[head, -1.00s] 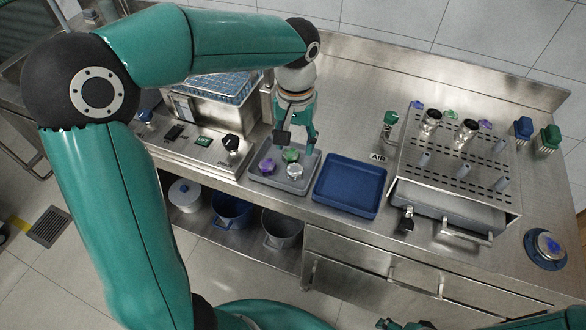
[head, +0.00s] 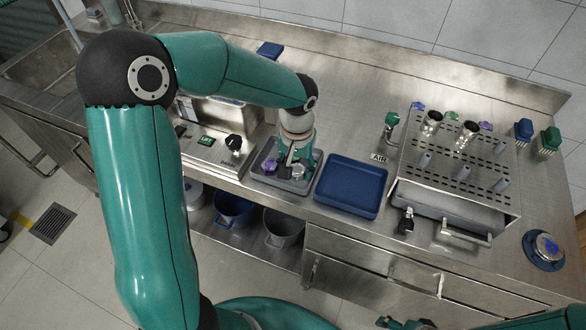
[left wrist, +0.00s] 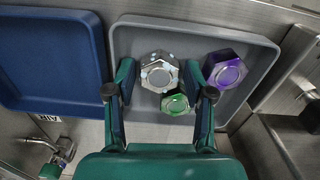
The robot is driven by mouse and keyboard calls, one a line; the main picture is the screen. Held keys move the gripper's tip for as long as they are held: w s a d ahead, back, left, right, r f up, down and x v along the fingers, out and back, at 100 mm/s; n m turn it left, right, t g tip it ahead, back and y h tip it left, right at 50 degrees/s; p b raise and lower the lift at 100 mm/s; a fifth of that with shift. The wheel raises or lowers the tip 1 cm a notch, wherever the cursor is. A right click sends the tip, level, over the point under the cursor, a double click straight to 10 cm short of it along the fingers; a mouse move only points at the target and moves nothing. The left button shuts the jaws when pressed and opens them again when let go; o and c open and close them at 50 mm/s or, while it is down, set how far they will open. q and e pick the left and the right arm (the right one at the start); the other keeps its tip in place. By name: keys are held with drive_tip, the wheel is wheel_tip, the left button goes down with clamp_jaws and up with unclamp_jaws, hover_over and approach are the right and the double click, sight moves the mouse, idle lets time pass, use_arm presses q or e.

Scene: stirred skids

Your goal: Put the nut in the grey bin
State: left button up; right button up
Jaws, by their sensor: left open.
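A silver hex nut (left wrist: 160,73), a green nut (left wrist: 175,103) and a purple nut (left wrist: 224,70) lie in a shallow grey tray (left wrist: 260,47). My left gripper (left wrist: 159,94) is open low over this tray, its fingers on either side of the silver and green nuts, the purple nut outside them. Whether the fingers touch a nut cannot be told. In the head view the left gripper (head: 290,160) partly hides the tray (head: 299,189), and the green nut is hidden. A grey bin (head: 283,228) stands on the shelf below. Part of my right gripper (head: 405,323) shows at the bottom edge.
A blue tray (head: 350,186) sits right of the grey tray. A blue bin (head: 233,209) and a white pot (head: 192,196) stand left of the grey bin, under the counter edge. A perforated steel rack (head: 455,160) with an open drawer is at the right.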

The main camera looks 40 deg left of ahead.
use_arm(q)
drive_tip(key=c, duration=0.9)
drive_tip(key=shift+c, duration=0.4)
drive_tip(key=shift+r, duration=0.15)
